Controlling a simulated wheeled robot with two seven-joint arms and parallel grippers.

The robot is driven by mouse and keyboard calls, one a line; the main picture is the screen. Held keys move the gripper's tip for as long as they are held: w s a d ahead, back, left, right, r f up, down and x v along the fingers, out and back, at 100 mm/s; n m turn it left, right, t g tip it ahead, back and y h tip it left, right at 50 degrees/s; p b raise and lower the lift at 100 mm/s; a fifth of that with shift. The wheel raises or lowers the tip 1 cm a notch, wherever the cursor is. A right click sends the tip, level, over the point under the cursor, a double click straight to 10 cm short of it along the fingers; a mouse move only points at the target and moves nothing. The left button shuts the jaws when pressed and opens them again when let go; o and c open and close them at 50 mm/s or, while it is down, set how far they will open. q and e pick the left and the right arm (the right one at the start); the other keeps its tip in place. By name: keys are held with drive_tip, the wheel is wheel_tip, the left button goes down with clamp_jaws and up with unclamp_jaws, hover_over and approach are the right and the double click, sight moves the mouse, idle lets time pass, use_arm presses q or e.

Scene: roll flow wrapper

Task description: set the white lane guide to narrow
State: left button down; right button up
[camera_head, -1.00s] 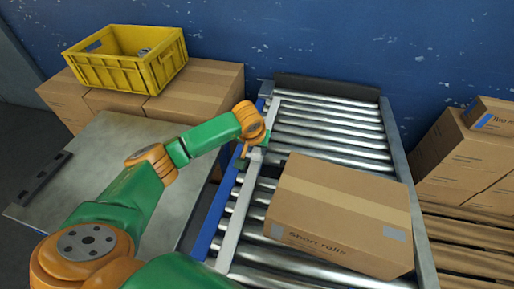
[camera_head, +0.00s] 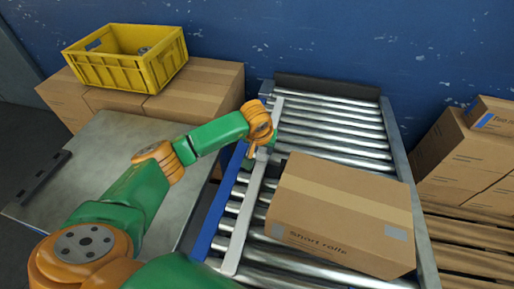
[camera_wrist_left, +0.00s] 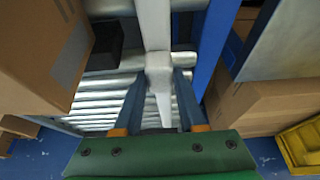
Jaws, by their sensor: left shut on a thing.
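The white lane guide (camera_head: 247,211) is a long pale bar lying lengthwise over the conveyor rollers in the head view, between the blue side rail (camera_head: 212,216) and a cardboard box. Bare rollers show between the guide and the rail. My left gripper (camera_head: 258,153) is at the guide's middle. In the left wrist view, the fingers of my left gripper (camera_wrist_left: 160,103) are shut on the guide's white handle (camera_wrist_left: 159,75), one on each side. The guide's bar (camera_wrist_left: 154,22) runs away from it there. My right gripper is not in view.
The cardboard box (camera_head: 341,213) sits on the rollers (camera_head: 335,130), close to the guide's right side. A grey table (camera_head: 110,150) is at left. A yellow crate (camera_head: 125,58) stands on boxes behind it. More boxes (camera_head: 465,160) are stacked at right.

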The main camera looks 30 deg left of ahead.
use_arm(q)
drive_tip(key=d, duration=0.3)
drive_tip(key=shift+w, duration=0.4)
drive_tip(key=shift+a, duration=0.1)
drive_tip(key=c, duration=0.9)
unclamp_jaws()
drive_tip(key=o, duration=0.4)
drive_tip(key=shift+w+d, duration=0.1)
drive_tip(key=shift+d, duration=0.1)
drive_tip(key=v, duration=0.7)
